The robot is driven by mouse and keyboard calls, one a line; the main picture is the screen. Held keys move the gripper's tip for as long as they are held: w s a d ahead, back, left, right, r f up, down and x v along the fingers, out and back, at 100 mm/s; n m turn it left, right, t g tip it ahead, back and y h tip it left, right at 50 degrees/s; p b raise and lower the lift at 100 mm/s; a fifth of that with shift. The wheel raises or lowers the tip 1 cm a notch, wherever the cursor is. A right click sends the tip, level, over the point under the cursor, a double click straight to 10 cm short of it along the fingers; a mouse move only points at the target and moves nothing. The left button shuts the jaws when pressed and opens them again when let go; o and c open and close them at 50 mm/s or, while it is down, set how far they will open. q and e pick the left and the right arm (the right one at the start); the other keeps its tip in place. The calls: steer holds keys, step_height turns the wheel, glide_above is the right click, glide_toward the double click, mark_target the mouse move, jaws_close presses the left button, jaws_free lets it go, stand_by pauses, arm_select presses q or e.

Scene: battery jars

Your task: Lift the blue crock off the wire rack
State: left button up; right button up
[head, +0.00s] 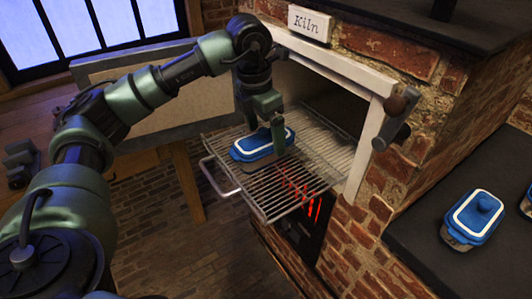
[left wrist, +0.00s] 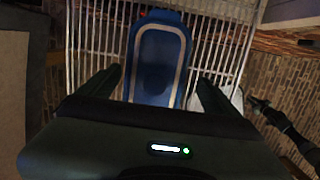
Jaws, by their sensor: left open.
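The blue crock (head: 250,151), with a white-rimmed lid, sits on the wire rack (head: 232,181) that is pulled out of the kiln. My left gripper (head: 272,136) is down over the crock and hides part of its lid. In the left wrist view the crock (left wrist: 157,62) lies between and just beyond the two spread fingers of my left gripper (left wrist: 160,82). The fingers are apart and I see a gap on either side. I cannot tell how low the fingertips reach. My right gripper is not in view.
The brick kiln (head: 345,210) has its white frame around the rack's far end, and red heating bars (head: 300,195) glow below the rack. Another blue crock (head: 474,217) stands on the dark counter (head: 430,225) at right, with part of one more at the edge. A wooden table stands at left.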

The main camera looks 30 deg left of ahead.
arm_select(q)
steer(key=shift+s+a+f, duration=0.1)
steer(key=shift+s+f, duration=0.05)
steer(key=shift+f, duration=0.3)
steer(key=f, duration=0.3)
steer(key=f+p, duration=0.1)
steer(key=f, duration=0.1)
steer(key=shift+w+a, duration=0.2)
steer(key=shift+w, duration=0.05)
steer(key=shift+r, duration=0.1)
steer(key=c, duration=1.8)
steer(key=shift+w, duration=0.1)
steer(key=shift+c, duration=0.9)
steer(key=shift+r, duration=0.15)
